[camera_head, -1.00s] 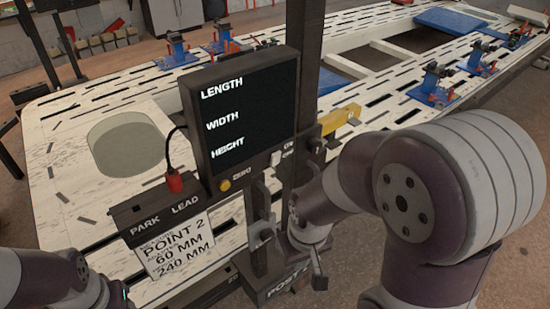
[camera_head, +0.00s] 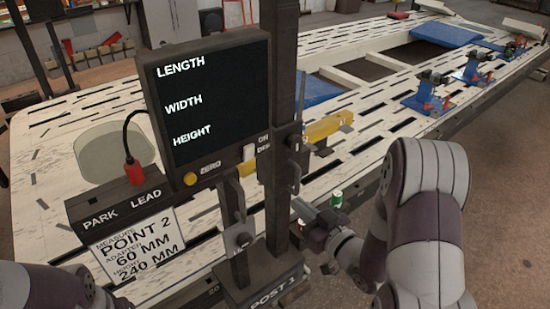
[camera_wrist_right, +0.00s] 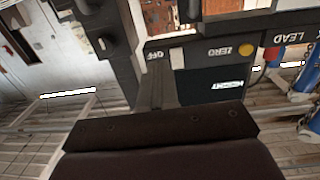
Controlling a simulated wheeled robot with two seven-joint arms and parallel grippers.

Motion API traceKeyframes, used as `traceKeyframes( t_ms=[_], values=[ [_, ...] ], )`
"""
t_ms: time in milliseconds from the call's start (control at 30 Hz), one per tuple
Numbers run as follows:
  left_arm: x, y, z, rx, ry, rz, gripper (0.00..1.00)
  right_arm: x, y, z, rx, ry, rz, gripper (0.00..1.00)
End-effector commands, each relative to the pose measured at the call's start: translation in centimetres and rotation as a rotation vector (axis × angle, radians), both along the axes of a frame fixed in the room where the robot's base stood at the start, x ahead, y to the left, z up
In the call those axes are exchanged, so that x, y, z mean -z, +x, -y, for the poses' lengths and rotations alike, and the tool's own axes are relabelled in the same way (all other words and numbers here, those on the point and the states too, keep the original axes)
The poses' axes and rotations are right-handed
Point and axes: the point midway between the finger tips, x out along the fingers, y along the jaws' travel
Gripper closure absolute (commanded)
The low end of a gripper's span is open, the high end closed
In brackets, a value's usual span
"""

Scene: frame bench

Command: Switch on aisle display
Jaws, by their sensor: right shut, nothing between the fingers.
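The display (camera_head: 212,95) is a dark panel on a post, with LENGTH, WIDTH and HEIGHT in white and no figures beside them. A pale switch (camera_head: 249,153) sits at its lower right by the ON and OFF lettering. The switch also shows in the right wrist view (camera_wrist_right: 177,58), near the OFF label. My right gripper (camera_head: 300,208) is shut and empty, below and right of the switch, beside the post. In the right wrist view its dark finger (camera_wrist_right: 157,86) points towards the panel's lower edge; contact cannot be told. My left arm shows at lower left, its gripper out of frame.
A yellow ZERO button (camera_head: 190,179) is left of the switch. A red plug (camera_head: 133,173) stands in the PARK LEAD box (camera_head: 110,205). The slotted bench (camera_head: 390,130) lies behind.

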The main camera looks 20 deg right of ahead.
Motion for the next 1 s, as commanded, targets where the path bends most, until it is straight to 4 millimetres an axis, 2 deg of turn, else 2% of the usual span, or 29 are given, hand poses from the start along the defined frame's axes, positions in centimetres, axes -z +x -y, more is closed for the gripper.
traceKeyframes(
  t_ms=[33, 100, 200, 567, 767, 1000],
  values=[
    [-0.1, 0.0, 0.0, 0.0, 0.0, 0.0, 0.51, -1.6, -0.1, -0.4, -0.022, 0.022, 0.073, 1.0],
    [-0.1, 0.0, 0.0, 0.0, 0.0, 0.0, 0.51, -3.4, -0.3, -0.7, -0.042, 0.049, 0.153, 1.0],
    [0.0, 0.0, 0.0, 0.0, 0.0, 0.0, 0.51, -4.5, -0.5, -0.8, -0.048, 0.068, 0.207, 1.0],
    [-0.1, 0.0, 0.0, 0.0, 0.0, 0.0, 0.51, -4.8, -0.3, -0.8, -0.046, 0.07, 0.216, 1.0],
    [-0.9, 0.0, 0.0, 0.0, 0.0, 0.0, 0.51, -5.6, 2.3, -1.9, -0.051, 0.07, 0.216, 1.0],
    [-2.1, 0.0, 0.0, 0.0, 0.0, 0.0, 0.51, -6.6, 7.2, -3.7, -0.049, 0.07, 0.217, 1.0]
  ],
)
